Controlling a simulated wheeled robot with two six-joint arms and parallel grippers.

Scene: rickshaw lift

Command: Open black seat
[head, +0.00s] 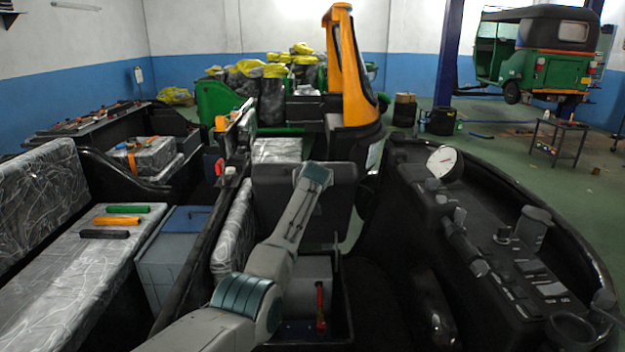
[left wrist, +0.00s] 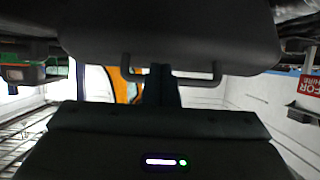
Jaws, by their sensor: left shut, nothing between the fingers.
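The black seat (head: 273,182) is in the middle of the head view, in front of my left arm's wrist. In the left wrist view, a dark padded panel (left wrist: 170,30), which looks like this seat, fills the top. A thin dark U-shaped handle (left wrist: 200,79) hangs from its edge. My left gripper (left wrist: 162,72) is shut and empty, its dark fingers meeting the middle of the handle. I cannot tell whether they touch it. In the head view its fingers are hidden. My right gripper is not in view.
An open bay (head: 320,306) with a red-handled tool lies below the seat. A black dashboard (head: 505,265) with a white gauge is on the right. A marbled bench (head: 75,268) holding several coloured grips is on the left. An orange-black front cowl (head: 352,80) stands behind.

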